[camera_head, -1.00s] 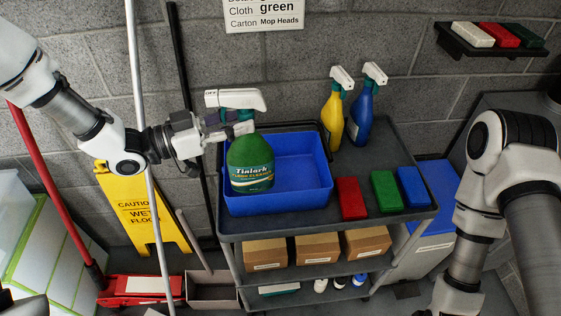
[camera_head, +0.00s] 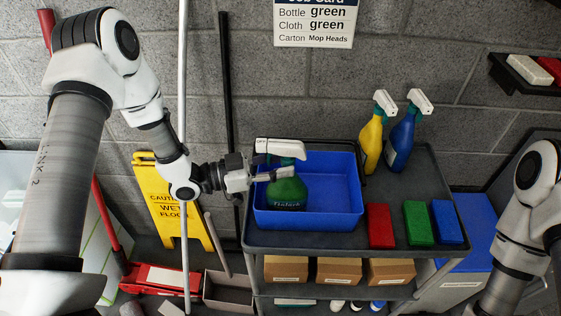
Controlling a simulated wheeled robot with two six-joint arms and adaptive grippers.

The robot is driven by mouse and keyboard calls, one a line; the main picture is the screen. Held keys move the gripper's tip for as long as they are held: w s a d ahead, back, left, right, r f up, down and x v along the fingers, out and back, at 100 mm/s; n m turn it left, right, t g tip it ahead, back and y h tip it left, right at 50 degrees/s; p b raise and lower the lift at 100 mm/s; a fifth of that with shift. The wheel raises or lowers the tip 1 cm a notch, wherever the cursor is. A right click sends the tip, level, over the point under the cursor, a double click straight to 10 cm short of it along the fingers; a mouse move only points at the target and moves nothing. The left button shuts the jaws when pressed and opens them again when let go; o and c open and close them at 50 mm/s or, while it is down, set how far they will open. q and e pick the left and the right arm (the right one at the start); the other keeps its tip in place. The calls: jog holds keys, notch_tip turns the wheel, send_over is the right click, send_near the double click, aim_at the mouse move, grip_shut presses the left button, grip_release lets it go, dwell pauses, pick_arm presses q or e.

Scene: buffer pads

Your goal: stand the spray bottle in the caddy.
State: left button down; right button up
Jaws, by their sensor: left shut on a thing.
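The green spray bottle (camera_head: 290,192) with a white trigger head is upright inside the blue caddy (camera_head: 308,221), towards its left side. The caddy's front wall hides the bottle's lower part, so I cannot tell whether its base touches the caddy floor. My left gripper (camera_head: 272,174) comes in from the left over the caddy's left wall and is shut on the bottle just below its head. My right arm shows at the right edge, but its gripper is out of view.
The caddy stands on a grey cart (camera_head: 330,240). To its right are yellow (camera_head: 371,145) and blue (camera_head: 401,145) spray bottles and red (camera_head: 380,226), green (camera_head: 417,223) and blue (camera_head: 446,222) blocks. A yellow wet-floor sign (camera_head: 172,205) stands left.

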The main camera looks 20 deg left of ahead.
pick_arm(q)
jog(key=c, duration=1.2)
grip_release()
jog(key=shift+s+f, duration=0.1)
jog(key=shift+f, duration=0.05)
jog(key=o, duration=0.4)
jog(key=shift+r, duration=0.3)
jog(key=shift+s+a+f, duration=0.1)
jog(key=shift+a+f, duration=0.05)
jog(key=shift+a, duration=0.15)
jog(key=v, duration=1.1)
jog(key=shift+s+b, duration=0.15)
jog(key=shift+b, duration=0.3)
